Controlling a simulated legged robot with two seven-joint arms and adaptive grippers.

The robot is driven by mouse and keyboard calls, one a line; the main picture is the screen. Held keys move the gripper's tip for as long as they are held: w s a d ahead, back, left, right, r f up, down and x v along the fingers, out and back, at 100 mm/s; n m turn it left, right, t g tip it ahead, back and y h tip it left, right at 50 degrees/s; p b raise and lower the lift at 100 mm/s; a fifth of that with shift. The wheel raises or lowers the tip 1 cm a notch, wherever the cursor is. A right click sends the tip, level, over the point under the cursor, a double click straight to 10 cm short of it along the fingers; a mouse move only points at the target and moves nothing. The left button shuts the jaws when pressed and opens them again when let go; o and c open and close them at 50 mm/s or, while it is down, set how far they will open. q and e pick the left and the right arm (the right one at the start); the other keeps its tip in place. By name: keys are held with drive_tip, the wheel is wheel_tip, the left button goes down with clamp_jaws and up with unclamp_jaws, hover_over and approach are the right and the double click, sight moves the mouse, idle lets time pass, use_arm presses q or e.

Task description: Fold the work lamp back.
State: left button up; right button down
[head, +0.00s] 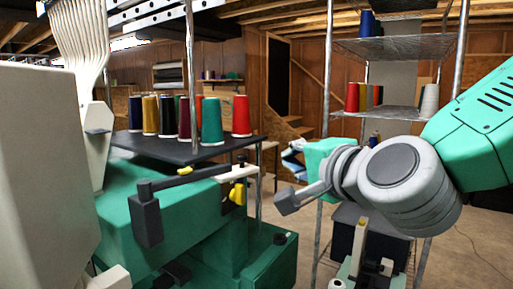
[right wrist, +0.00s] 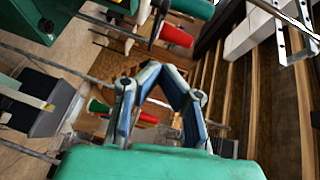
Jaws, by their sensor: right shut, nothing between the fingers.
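The work lamp appears to be the dark grey block (head: 147,220) on a thin dark arm (head: 190,178), at the front of the green machine (head: 165,205) in the head view. The arm runs sideways toward a white and yellow fitting (head: 238,182). I cannot make out the lamp in the right wrist view. My right gripper (head: 291,161) is to the right of the lamp, apart from it, and partly hidden behind my own arm. In the right wrist view its fingers (right wrist: 161,75) meet at the tips, shut and empty. My left gripper is not in view.
Several thread cones (head: 211,122) stand on a dark shelf (head: 180,150) behind the lamp. A metal post (head: 192,75) rises there. A wire rack (head: 385,47) with cones stands behind my right arm. Open floor (head: 470,245) shows at the right.

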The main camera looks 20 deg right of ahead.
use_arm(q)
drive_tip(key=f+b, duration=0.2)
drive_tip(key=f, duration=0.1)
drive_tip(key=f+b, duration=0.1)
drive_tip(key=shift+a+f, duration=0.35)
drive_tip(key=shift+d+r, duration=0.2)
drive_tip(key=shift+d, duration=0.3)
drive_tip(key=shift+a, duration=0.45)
use_arm(e)
drive_tip(key=w+a+f, duration=0.2)
drive_tip(key=w+a, duration=0.2)
drive_tip(key=w, duration=0.5)
drive_tip(key=shift+w+a, duration=0.15)
drive_tip(key=shift+w, duration=0.05)
